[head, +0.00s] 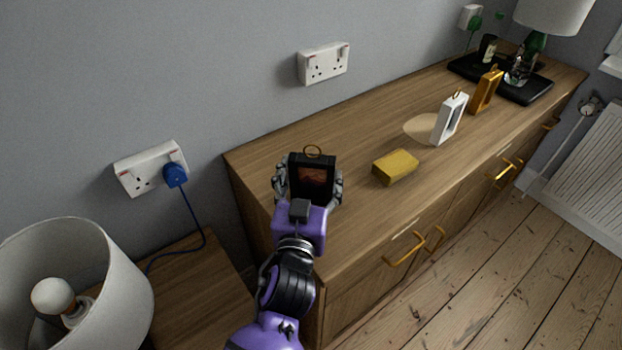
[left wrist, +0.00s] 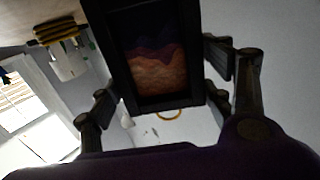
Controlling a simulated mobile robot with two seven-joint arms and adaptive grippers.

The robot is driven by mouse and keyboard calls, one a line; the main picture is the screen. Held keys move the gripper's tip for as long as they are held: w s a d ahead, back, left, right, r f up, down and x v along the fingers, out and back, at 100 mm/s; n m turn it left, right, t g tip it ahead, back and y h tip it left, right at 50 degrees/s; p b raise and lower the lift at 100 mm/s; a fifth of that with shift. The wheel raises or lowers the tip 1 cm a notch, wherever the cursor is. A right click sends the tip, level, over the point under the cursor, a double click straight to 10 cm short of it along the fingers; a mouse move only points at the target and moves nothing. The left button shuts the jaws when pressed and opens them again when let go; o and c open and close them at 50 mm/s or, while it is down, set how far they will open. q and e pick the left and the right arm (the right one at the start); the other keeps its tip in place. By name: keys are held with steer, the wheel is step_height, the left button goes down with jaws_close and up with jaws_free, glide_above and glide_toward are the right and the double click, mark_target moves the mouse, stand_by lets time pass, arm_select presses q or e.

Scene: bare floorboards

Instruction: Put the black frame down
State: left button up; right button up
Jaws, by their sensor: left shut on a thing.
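The black frame (head: 312,179) has a dark reddish picture and a brass ring on top. My left gripper (head: 308,185) is shut on it, with fingers at both its sides, over the left end of the wooden sideboard (head: 350,140). The frame looks about upright in the head view; I cannot tell whether its base touches the top. In the left wrist view the frame (left wrist: 158,55) fills the middle between the fingers (left wrist: 165,95), its picture facing the camera. My right gripper is not in view.
A yellow block (head: 396,167) lies just right of the frame. Farther right stand a white frame (head: 449,118), a gold frame (head: 486,92) and a black tray (head: 530,92) with a lamp. A lampshade (head: 85,270) is at lower left.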

arm_select(q)
steer(key=o, duration=1.3)
steer(key=shift+f, duration=0.15)
steer(key=shift+s+r, duration=0.15)
steer(key=shift+r, duration=0.1)
steer(key=s, duration=0.3)
steer(key=s+a, duration=0.1)
steer(key=s, duration=0.3)
steer(key=s+a+b, duration=0.1)
steer(key=s, duration=0.3)
steer(key=shift+s, duration=0.25)
